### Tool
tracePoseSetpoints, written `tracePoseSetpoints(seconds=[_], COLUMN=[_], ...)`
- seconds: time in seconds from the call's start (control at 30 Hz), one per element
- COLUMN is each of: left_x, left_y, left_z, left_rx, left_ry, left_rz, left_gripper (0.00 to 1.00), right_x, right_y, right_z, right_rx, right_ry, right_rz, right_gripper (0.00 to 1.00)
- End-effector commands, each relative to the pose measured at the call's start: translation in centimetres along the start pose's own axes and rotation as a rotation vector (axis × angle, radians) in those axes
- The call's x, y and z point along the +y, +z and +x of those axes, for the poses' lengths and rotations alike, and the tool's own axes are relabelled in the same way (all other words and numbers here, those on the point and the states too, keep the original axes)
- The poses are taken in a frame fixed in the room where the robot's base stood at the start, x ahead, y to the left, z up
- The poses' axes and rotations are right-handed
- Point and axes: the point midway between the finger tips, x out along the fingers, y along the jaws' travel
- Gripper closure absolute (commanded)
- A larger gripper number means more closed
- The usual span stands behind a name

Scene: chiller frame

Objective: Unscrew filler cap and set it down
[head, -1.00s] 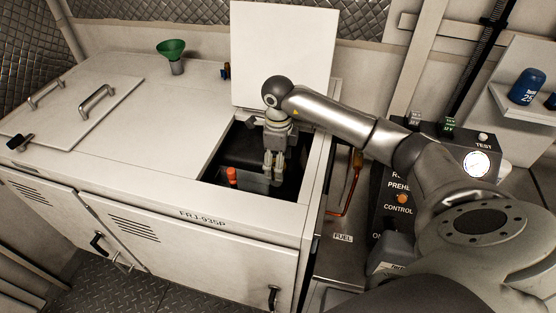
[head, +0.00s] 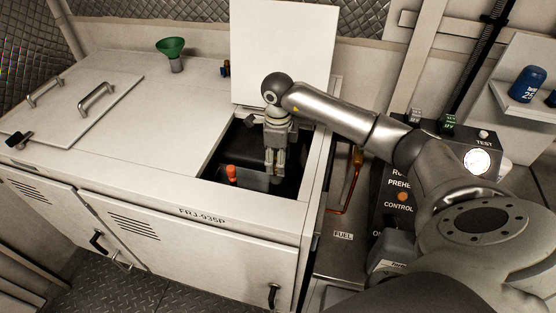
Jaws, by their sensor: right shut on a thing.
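My right gripper (head: 275,170) points straight down into the open hatch of the white cabinet (head: 180,110). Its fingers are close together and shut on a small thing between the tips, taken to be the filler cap. The cap is hidden by the fingers, so its shape and whether it touches the filler neck cannot be seen. A grey tank-like part (head: 254,181) lies in the hatch just left of the fingertips. An orange-red capped piece (head: 231,172) stands at the hatch's front left, apart from the gripper. My left gripper is not in view.
The raised white lid (head: 285,50) stands behind the hatch. A green funnel (head: 171,46) stands on the cabinet top, which is mostly clear left of the hatch. A control panel (head: 400,195) lies to the right. A blue bottle (head: 527,85) stands on the right shelf (head: 520,107).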

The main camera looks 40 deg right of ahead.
Motion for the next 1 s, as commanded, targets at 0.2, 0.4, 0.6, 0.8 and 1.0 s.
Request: tracePoseSetpoints(seconds=[0.2,0.4,0.6,0.8,1.0], left_x=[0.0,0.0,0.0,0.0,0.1], left_y=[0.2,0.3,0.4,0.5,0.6], left_z=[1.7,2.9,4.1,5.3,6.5], left_rx=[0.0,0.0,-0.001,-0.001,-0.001], left_ry=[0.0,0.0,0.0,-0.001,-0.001], left_rz=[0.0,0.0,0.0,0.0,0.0], left_gripper=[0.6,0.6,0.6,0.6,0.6], right_x=[-0.3,-0.3,-0.4,-0.4,-0.5], right_y=[0.0,0.1,0.1,0.2,0.3], right_z=[0.3,0.2,0.2,0.3,0.2], right_rx=[-0.001,-0.002,-0.001,-0.001,-0.001], right_ry=[-0.006,-0.006,-0.006,-0.005,-0.006], right_rz=[-0.183,-0.36,-0.544,-0.739,-0.948], right_gripper=[0.84,0.84,0.84,0.84,0.84])
